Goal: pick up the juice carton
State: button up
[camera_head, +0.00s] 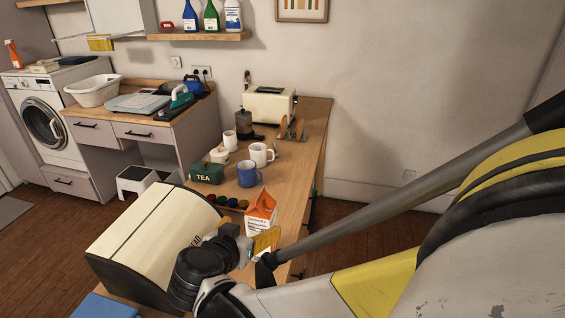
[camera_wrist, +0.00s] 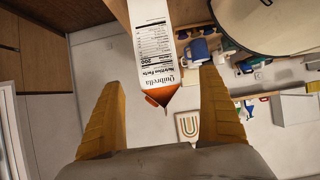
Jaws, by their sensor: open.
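The juice carton (camera_head: 261,212) is white with an orange gable top and stands upright near the front of the wooden counter in the head view. In the wrist view the carton (camera_wrist: 154,38) shows its printed nutrition side, with its orange top pointing toward my gripper. My gripper (camera_wrist: 162,82) is open, its two yellow fingers spread to either side of the carton's top in the picture. I cannot tell how far the carton reaches between them. In the head view my gripper (camera_head: 252,243) is just in front of the carton and hides its lower part.
A cream bread bin (camera_head: 140,232) stands close on the left. Behind the carton are a blue mug (camera_head: 249,175), a green tea tin (camera_head: 206,174), a white mug (camera_head: 261,154) and a toaster (camera_head: 268,104). The counter's right strip (camera_head: 305,140) is mostly clear.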

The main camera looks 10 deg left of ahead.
aim_at(255, 224)
jog(key=x, duration=0.3)
jog(key=shift+w+a+f+b, duration=0.1)
jog(key=shift+w+f+b, duration=0.15)
jog(key=shift+f+b, duration=0.1)
jog(key=x, duration=0.1)
jog(key=b+x, duration=0.1)
jog(key=x, duration=0.1)
jog(key=b+x, duration=0.1)
jog(key=x, duration=0.1)
jog(key=shift+s+d, duration=0.15)
jog(key=shift+d, duration=0.1)
jog(key=shift+r, duration=0.1)
jog(key=c, duration=1.5)
